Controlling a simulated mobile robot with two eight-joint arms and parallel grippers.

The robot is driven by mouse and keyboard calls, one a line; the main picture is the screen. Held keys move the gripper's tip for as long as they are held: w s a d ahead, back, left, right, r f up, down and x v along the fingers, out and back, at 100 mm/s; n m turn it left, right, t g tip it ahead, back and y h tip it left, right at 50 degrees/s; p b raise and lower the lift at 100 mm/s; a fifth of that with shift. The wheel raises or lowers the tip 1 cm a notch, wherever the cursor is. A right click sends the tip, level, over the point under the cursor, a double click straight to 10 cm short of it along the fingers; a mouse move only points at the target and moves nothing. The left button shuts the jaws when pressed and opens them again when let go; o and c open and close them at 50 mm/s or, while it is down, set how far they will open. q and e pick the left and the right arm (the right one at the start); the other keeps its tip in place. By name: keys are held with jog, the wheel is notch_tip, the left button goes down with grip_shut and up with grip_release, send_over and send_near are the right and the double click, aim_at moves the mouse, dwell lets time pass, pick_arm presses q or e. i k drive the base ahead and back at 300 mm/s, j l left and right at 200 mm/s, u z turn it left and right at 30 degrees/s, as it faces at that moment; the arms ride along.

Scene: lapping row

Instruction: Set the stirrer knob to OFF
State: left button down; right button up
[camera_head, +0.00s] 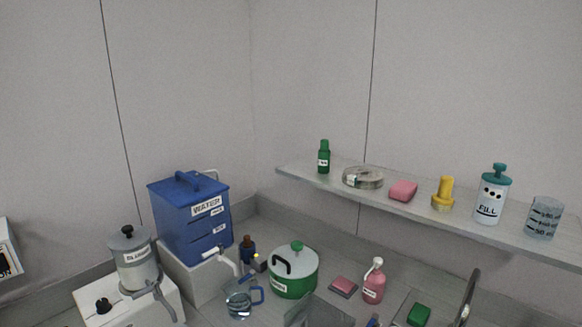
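A black knob (103,305) sits on top of a white box (88,320) at the lower left. I take it for the stirrer knob, but its pointer direction and any OFF mark are too small to read. A grey lidded pot (135,265) with a black top knob (127,231) and a small label stands at the back of this box. Grey bracket-like parts reach down from the pot to the right of the black knob. Neither of my grippers is in view.
A blue WATER tank (188,228) with a tap stands right of the pot. A glass jug (238,298), green pot (292,275) and pink pump bottle (374,283) stand on the counter. A wall shelf (470,222) holds several containers. A white panel (8,250) is at the left edge.

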aim_at(103, 306)
jog(key=u, duration=1.4)
